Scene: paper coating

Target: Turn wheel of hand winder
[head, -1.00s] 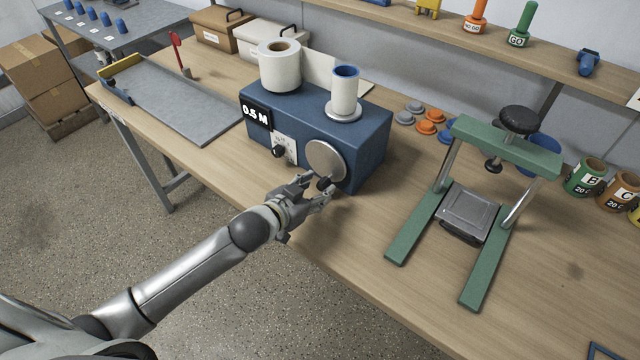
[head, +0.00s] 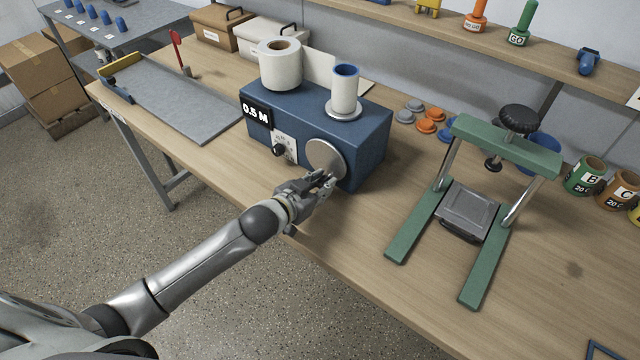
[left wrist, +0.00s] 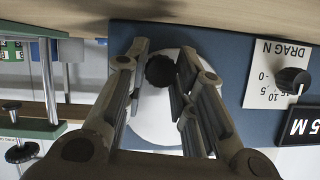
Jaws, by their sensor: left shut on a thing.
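The hand winder is a blue box (head: 365,150) on the wooden bench, with a black "0.5 M" display (head: 256,112) on its front. Its wheel is a pale round disc (head: 322,157) low on the front's right side; it also shows in the left wrist view (left wrist: 150,122). My left gripper (head: 329,181) is at the wheel's lower edge. In the left wrist view its fingers (left wrist: 160,80) are shut on the wheel's black knob (left wrist: 160,69). A white roll (head: 281,68) and a smaller white roll on a blue core (head: 345,92) stand on top. My right gripper is out of view.
A green press frame (head: 410,225) stands to the right of the winder. Orange and grey caps (head: 430,122) lie behind it. A grey tray (head: 185,105) lies to the left. A small black dial (head: 279,150) is beside the wheel.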

